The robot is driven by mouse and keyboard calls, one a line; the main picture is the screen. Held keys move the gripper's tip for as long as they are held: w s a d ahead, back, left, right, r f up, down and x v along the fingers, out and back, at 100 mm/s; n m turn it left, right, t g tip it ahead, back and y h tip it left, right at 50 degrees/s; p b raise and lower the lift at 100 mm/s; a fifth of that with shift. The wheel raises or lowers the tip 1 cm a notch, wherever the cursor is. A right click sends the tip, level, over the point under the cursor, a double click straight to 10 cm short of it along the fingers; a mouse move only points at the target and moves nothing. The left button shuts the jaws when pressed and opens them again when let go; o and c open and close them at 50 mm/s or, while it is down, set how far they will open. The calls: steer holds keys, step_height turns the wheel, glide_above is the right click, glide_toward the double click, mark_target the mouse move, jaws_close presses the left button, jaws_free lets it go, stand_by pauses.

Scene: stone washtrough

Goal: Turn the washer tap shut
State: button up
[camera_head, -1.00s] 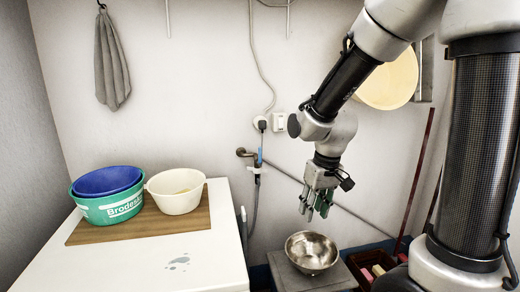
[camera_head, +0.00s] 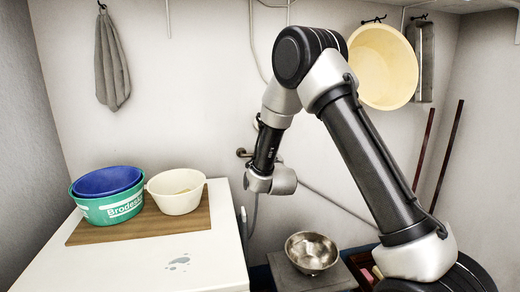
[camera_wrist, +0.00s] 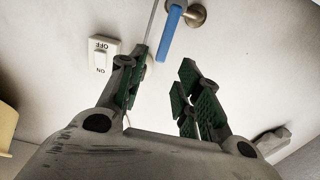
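The washer tap shows in the wrist view as a blue lever (camera_wrist: 172,32) beside a round brass wall fitting (camera_wrist: 195,14). In the head view only the brass end of the tap (camera_head: 242,152) shows on the wall; my arm hides its blue lever. My gripper (camera_wrist: 163,66) points at the wall in the wrist view, its green-padded fingers apart with nothing between them. The blue lever lies just beyond the fingertips, apart from them. In the head view my wrist covers the gripper.
A white wall switch (camera_wrist: 103,56) marked ON and OFF is left of the fingers. A white washer top (camera_head: 110,265) holds a board (camera_head: 195,222) with tubs. A metal bowl (camera_head: 312,252) stands on a low block; a cream basin (camera_head: 385,68) hangs on the wall.

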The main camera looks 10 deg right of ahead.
steer(key=w, duration=0.6)
steer(key=shift+w, duration=0.15)
jaws_close()
